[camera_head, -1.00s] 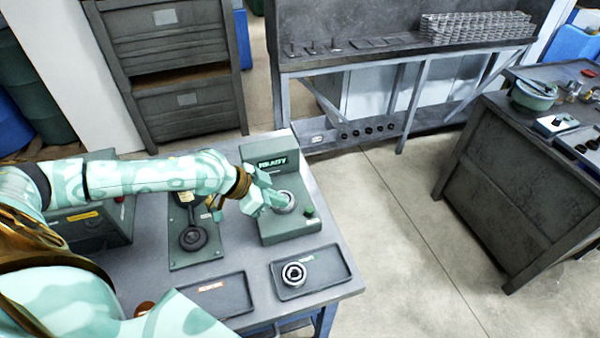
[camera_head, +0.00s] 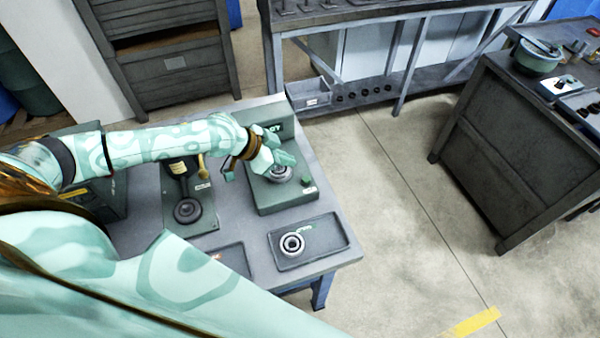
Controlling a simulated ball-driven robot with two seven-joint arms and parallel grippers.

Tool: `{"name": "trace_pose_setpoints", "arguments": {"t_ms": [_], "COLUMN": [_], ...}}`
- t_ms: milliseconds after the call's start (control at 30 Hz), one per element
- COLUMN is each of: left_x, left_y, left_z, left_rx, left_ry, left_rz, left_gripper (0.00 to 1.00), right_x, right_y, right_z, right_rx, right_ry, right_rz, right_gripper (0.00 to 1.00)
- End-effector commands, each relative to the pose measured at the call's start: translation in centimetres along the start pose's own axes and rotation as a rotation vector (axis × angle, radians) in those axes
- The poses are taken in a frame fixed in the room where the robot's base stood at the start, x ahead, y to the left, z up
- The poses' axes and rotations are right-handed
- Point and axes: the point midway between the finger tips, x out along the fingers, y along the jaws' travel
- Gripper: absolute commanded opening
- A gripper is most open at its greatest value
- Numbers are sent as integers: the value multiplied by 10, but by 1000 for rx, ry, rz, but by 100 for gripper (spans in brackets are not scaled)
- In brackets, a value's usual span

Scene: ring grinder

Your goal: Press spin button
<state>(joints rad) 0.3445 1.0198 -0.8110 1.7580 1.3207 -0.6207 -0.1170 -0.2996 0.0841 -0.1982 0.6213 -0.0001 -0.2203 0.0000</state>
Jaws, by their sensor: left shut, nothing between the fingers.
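The green machine (camera_head: 286,201) stands on the grey bench. A round ring seat (camera_head: 279,175) is on its top, and a small green button (camera_head: 307,181) sits near its right front corner with a pale label beside it. My left gripper (camera_head: 288,160) is shut and empty. It hangs over the back of the ring seat, up and left of the button, apart from it. The gripper hides part of the seat and of the machine's back panel. My right gripper is not in view.
A dark tray (camera_head: 330,237) holding a metal ring (camera_head: 292,243) lies in front of the machine. A second tray (camera_head: 235,258) is partly hidden by my arm. A lever device (camera_head: 205,222) stands left of the machine. Open floor lies to the right.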

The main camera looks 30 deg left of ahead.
Motion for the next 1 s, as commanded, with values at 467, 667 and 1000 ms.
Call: {"name": "trace_pose_setpoints", "arguments": {"t_ms": [467, 667, 1000], "left_x": [77, 82, 84], "left_y": [0, 0, 0], "left_z": [22, 28, 31], "left_rx": [-1, 0, 1], "left_ry": [-1, 0, 0], "left_rz": [0, -1, 0], "left_gripper": [0, 0, 0], "right_x": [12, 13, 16], "right_y": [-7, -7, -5], "right_z": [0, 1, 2], "right_rx": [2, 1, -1], "right_ry": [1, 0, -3], "right_rz": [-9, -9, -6], "right_gripper": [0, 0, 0]}}
